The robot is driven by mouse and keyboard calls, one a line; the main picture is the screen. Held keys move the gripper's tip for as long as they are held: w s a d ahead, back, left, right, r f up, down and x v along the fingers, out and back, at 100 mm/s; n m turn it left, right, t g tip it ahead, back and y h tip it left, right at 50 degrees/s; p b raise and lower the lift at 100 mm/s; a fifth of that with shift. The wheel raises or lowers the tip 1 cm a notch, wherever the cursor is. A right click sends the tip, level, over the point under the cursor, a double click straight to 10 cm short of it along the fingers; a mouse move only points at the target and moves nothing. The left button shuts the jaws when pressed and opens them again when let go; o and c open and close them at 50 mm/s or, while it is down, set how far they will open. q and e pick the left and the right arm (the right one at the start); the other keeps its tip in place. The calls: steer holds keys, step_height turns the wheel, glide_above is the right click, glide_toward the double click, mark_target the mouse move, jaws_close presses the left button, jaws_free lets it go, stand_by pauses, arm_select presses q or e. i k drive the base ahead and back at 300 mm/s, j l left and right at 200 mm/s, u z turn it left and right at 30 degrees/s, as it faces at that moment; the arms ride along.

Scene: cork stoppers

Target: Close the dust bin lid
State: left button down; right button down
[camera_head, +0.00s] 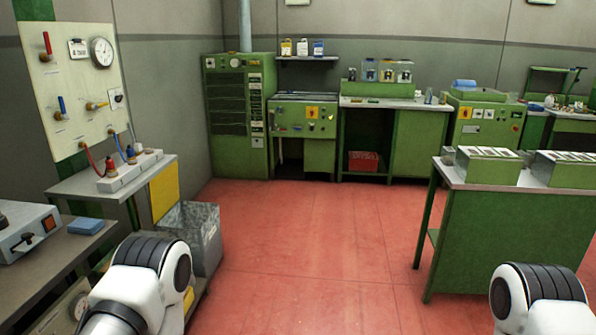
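A grey metal bin (209,246), likely the dust bin, stands on the floor beside the left-hand bench. Its top looks open and I can see its inner walls. An upright yellow panel (164,192) shows just behind the bin, below the bench top. I cannot tell whether this panel is the lid or part of the bench. My white and black arm links show at the bottom left and bottom right. The left one covers the lower left part of the bin area. Neither gripper shows.
A bench (125,178) with a power strip and a nearer table (60,262) with a grey device line the left. A green workbench (490,235) with boxes stands at the right. Green machines (241,110) line the back wall. The red floor (320,235) between is clear.

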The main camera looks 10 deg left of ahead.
mark_target(164, 189)
steer(key=i+u, duration=0.1)
steer(key=i, duration=1.15)
steer(key=i+l+u, duration=0.15)
steer(key=i, duration=0.45)
steer(key=i+l+u, duration=0.1)
steer(key=i, duration=0.55)
steer(key=i+l, duration=0.15)
steer(key=i, duration=0.45)
steer(key=u, duration=0.05)
